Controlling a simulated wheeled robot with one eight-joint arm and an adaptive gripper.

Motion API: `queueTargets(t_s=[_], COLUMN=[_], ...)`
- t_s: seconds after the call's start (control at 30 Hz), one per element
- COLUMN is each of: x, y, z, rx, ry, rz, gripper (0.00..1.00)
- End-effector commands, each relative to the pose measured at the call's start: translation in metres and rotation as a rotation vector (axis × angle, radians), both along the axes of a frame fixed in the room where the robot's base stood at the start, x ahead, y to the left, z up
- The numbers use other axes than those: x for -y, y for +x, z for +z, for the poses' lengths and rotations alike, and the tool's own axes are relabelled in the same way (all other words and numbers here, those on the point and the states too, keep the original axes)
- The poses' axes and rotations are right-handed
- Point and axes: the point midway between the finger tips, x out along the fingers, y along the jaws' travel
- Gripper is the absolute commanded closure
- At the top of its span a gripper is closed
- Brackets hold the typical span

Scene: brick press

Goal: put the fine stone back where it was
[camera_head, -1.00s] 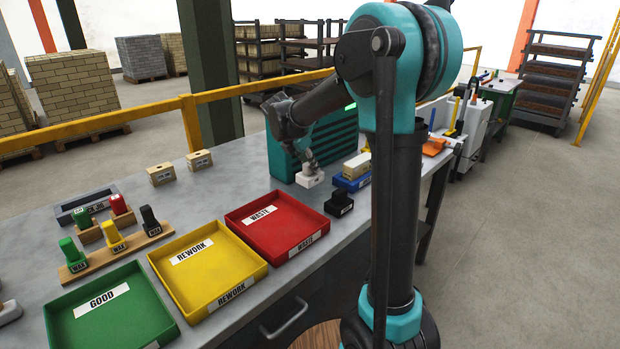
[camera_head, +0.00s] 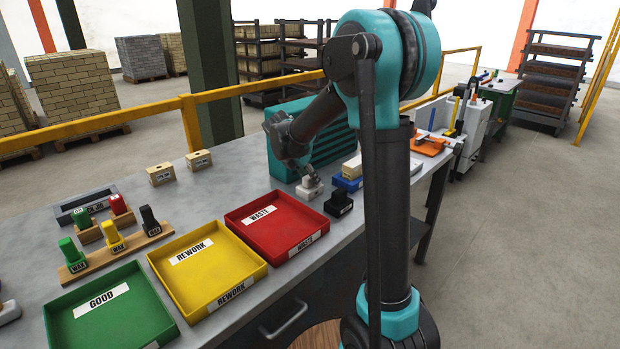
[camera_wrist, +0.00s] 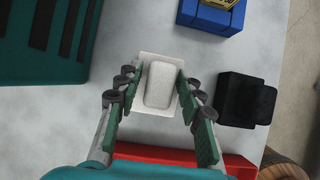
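The fine stone, which I take to be the white block with a raised oblong grip (camera_head: 311,191), is at the bench top beside the teal cabinet. In the wrist view the fine stone (camera_wrist: 159,85) lies level between my fingers. My gripper (camera_head: 306,176) points down at it from above.
A black block (camera_head: 339,205) stands close to its right, with a blue block (camera_head: 347,183) behind. The teal cabinet (camera_head: 280,150) is close at the left. The red waste tray (camera_head: 278,243) is in front, then the yellow rework tray (camera_head: 205,300) and green good tray (camera_head: 150,318).

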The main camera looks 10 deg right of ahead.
Motion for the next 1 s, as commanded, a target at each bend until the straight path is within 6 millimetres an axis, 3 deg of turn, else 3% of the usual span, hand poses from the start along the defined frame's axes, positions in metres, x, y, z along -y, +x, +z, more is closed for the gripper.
queueTargets(t_s=[0.43,1.0], x=[-0.002,-0.044], y=[-0.002,-0.032], z=[0.007,0.095], rx=[0.000,0.000], ry=[0.000,0.000], rz=[0.001,0.002], gripper=[0.54,0.54])
